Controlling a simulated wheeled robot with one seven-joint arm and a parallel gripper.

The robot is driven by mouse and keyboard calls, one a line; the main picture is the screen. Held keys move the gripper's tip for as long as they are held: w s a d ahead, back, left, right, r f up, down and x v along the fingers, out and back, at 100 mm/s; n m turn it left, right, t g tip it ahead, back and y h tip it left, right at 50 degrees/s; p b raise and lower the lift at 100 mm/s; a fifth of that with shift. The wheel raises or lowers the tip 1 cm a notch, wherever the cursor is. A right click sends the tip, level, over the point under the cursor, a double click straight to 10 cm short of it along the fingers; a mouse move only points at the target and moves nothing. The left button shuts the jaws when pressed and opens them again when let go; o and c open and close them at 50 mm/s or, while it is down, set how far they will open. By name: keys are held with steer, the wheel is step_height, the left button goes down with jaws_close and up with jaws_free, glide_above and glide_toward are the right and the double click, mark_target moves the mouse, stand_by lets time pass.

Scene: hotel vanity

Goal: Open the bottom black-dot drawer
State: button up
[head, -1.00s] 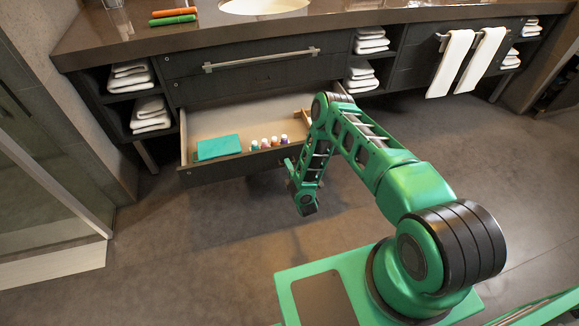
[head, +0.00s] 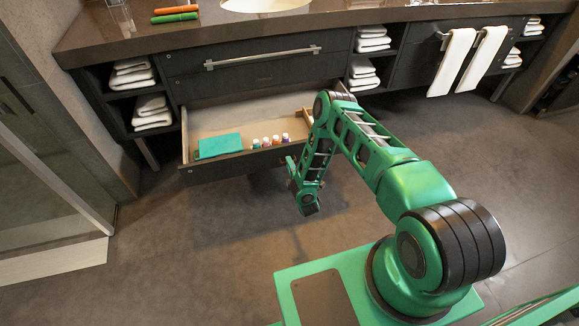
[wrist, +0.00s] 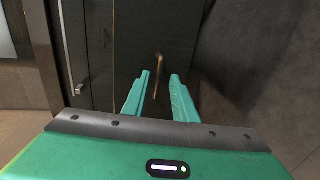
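The bottom drawer (head: 225,170) of the dark vanity stands pulled out in the head view, with its pale inside showing. A teal box (head: 220,145) and several small bottles (head: 266,142) lie in it. My gripper (wrist: 159,76) is open in the wrist view, its two green fingers apart. A thin bronze-looking handle (wrist: 157,68) on a dark front shows in the gap between them; whether a finger touches it I cannot tell. In the head view my arm hangs in front of the drawer's right part and hides its right end and handle.
The upper drawer (head: 257,75) is shut, with a long silver handle (head: 262,58). Folded towels (head: 152,112) fill side shelves. Green and orange sticks (head: 175,13) lie on the countertop. A glass panel (head: 40,150) stands left. The floor before the vanity is clear.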

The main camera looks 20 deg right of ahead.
steer(key=v, duration=1)
steer(key=shift+s, duration=0.15)
